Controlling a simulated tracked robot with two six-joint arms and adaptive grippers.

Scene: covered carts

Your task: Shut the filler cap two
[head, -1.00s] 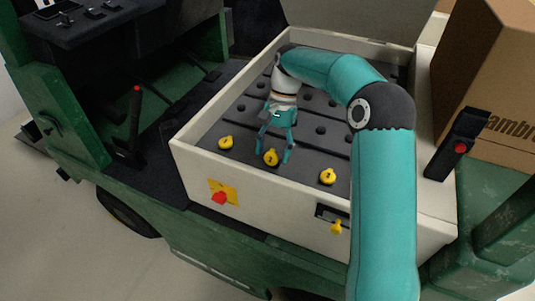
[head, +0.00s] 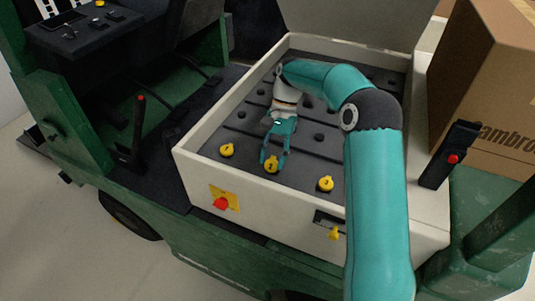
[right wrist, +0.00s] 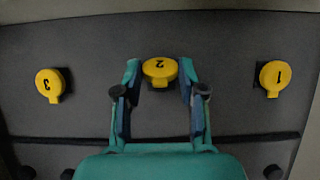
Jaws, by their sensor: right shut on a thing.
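Filler cap two (head: 271,165) is a round yellow cap marked 2, the middle one of a row at the front of the dark panel. It also shows in the right wrist view (right wrist: 160,70), with its number upside down and both fingers beside it. I cannot tell how far it is turned or closed. My right gripper (head: 273,161) reaches down to it from behind and is shut on it. The right wrist view shows the two fingertips (right wrist: 160,76) on either side of the cap. My left gripper is not in view.
Similar yellow caps stand on either side: cap one (head: 226,150) and cap three (head: 326,184). A pale box wall (head: 184,158) surrounds the panel. A red knob (head: 221,203) and a yellow padlock (head: 334,233) are on its front. A cardboard box (head: 490,100) stands at right.

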